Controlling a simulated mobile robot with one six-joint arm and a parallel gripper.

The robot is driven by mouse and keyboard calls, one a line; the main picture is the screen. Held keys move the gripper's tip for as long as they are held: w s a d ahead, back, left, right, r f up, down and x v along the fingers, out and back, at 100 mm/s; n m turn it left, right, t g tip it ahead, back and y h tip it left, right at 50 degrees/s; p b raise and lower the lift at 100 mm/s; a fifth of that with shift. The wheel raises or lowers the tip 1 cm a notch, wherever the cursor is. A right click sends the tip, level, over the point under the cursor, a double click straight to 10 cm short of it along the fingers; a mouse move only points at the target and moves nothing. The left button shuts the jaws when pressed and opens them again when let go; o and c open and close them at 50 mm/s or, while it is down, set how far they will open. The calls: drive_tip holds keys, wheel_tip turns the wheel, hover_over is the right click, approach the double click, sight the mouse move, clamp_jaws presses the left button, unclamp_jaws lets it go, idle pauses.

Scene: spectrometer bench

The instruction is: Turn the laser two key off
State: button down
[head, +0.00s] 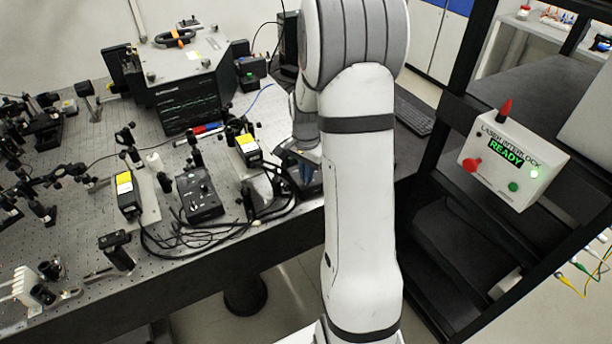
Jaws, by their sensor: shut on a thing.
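My gripper (304,172) shows small and dark beside my arm, low over the right-hand black laser control box (284,183). It is shut, with its fingertips down at the top of that box. The laser two key is at the fingertips, too small and covered to make out, so I cannot tell which way it is turned. My own arm hides the box's right side. A similar black control box (200,196) with a key and knobs stands to the left, clear of my gripper.
Two lasers with yellow labels, one left (126,194) and one right (248,150), stand on the optical table (80,170). Black cables (190,238) loop along its front edge. A laser interlock box (512,160) reading READY, with a green light, is on the rack at right.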

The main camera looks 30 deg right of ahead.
drive_tip(key=n+b, duration=0.2)
drive_tip(key=n, duration=0.4)
drive_tip(key=shift+n, duration=0.3)
drive_tip(key=n+b, duration=0.1)
drive_tip(key=n, duration=0.2)
drive_tip(key=shift+n+b, duration=0.65)
drive_tip(key=shift+n, duration=1.15)
drive_tip(key=c, duration=1.6)
unclamp_jaws()
drive_tip(key=shift+r+b, duration=0.3)
drive_tip(key=shift+r, duration=3.65)
